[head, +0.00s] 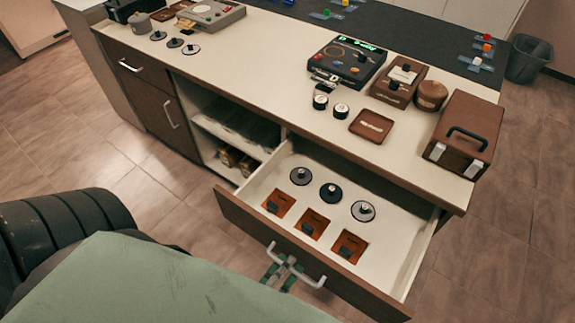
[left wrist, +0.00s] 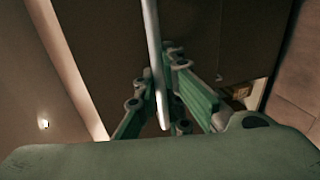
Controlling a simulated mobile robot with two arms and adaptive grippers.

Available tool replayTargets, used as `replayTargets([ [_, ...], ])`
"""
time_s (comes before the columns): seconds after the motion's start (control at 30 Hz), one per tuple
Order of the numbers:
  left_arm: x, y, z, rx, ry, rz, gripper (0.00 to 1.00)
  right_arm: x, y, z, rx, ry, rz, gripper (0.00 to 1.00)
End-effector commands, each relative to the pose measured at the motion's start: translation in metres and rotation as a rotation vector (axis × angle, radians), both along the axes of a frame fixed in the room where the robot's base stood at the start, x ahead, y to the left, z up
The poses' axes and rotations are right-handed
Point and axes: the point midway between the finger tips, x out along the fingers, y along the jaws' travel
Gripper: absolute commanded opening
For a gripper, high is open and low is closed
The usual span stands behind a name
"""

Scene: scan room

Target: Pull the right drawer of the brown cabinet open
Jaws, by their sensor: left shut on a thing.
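The brown cabinet (head: 150,88) has a cream top, and its right drawer (head: 405,262) stands well open in the head view. The drawer holds several round discs and orange-brown square pieces. Its pale bar handle (head: 309,280) is on the brown front. My left gripper (head: 284,267) is at the left part of this handle, its green fingers shut around the bar. In the left wrist view the handle (left wrist: 153,50) runs between the green fingers (left wrist: 165,110). My right gripper is in neither view.
On the cabinet top are a brown case (head: 466,135), a small brown tray (head: 371,125) and a black device (head: 345,62). An open shelf (head: 228,135) is left of the drawer. A grey bin (head: 528,60) stands at the back right. Bare floor lies left of the cabinet.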

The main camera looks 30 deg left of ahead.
Motion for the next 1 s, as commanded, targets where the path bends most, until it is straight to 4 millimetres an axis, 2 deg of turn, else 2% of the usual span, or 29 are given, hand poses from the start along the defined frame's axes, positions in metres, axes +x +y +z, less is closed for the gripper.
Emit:
replayTargets([
  [0.07, 0.0, 0.0, -0.001, 0.0, 0.002, 0.0, 0.0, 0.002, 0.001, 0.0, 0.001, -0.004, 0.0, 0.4],
  [0.1, 0.0, 0.0, -0.001, 0.0, 0.002, 0.0, 0.11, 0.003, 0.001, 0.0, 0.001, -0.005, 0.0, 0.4],
  [0.2, 0.0, 0.0, 0.0, 0.0, 0.002, 0.0, 0.17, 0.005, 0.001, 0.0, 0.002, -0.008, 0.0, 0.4],
  [0.57, -0.006, 0.0, 0.0, 0.0, 0.002, 0.0, 0.17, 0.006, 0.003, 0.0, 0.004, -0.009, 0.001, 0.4],
  [0.67, -0.018, 0.001, 0.003, 0.0, 0.003, -0.001, 0.17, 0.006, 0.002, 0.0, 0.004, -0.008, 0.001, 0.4],
  [1.0, -0.088, 0.003, 0.017, 0.001, 0.005, -0.002, 0.17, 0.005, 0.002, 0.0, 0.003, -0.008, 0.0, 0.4],
])
